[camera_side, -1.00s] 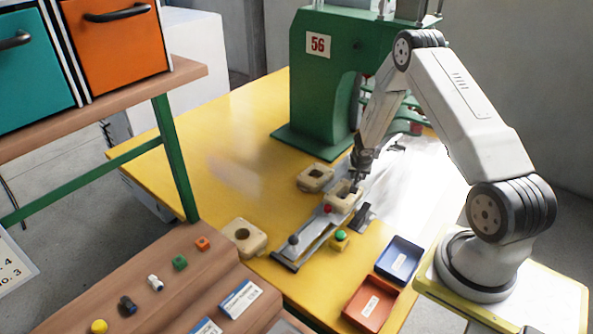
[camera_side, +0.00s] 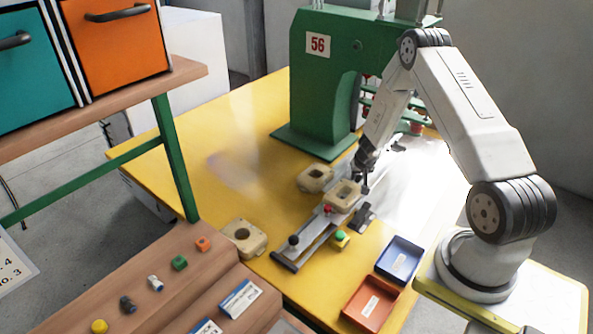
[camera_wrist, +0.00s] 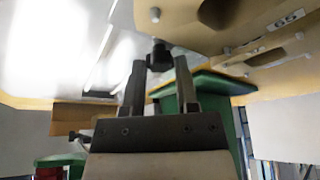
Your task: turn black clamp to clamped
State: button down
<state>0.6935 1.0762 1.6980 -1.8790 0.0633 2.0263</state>
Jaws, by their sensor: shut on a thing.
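The black clamp (camera_side: 366,215) stands on the right side of the metal rail fixture (camera_side: 310,238), beside a cream part with a square opening (camera_side: 343,196). My gripper (camera_side: 365,186) is just above and behind the clamp's base, at the right edge of the cream part. In the wrist view, my two fingers (camera_wrist: 159,68) are a little apart, with a black knob (camera_wrist: 159,56) at their tips. They are shut on this knob, which appears to be the clamp's handle. The clamp's lower linkage is too small to make out.
A second cream part (camera_side: 316,178) lies behind the fixture and another (camera_side: 243,238) at the table's front left. A red knob (camera_side: 328,209) and a green button (camera_side: 341,236) are close by. Blue (camera_side: 399,260) and red (camera_side: 371,303) bins stand in front. The green machine (camera_side: 322,80) rises behind.

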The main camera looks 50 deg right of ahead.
dwell(0.5)
jog(key=shift+c, duration=1.8)
grip_release()
jog(key=shift+a+m+g, duration=0.1)
jog(key=shift+m+g, duration=0.2)
jog(key=shift+m, duration=0.8)
jog(key=shift+w+m+g+h, duration=0.15)
jog(key=shift+m+g+h, duration=0.3)
jog(key=shift+m, duration=0.85)
jog(key=m+g, duration=0.1)
jog(key=m, duration=0.1)
jog(key=m+g, duration=0.1)
jog(key=m, duration=0.2)
jog(key=shift+w+m, duration=0.2)
jog(key=shift+m, duration=0.1)
jog(key=v, duration=0.8)
jog(key=shift+w+a+r, duration=0.1)
jog(key=shift+a+r, duration=0.05)
jog(key=shift+a, duration=0.15)
jog(key=s+a+r+n+t+y, duration=0.1)
jog(key=a+r+n, duration=0.4)
jog(key=a, duration=0.5)
jog(key=s+a+r+n+t+y, duration=0.1)
jog(key=s+a+r+n, duration=0.2)
jog(key=a+r+n, duration=0.3)
jog(key=shift+a+n+y, duration=0.35)
jog(key=shift+a+n, duration=0.65)
jog(key=shift+a, duration=1.45)
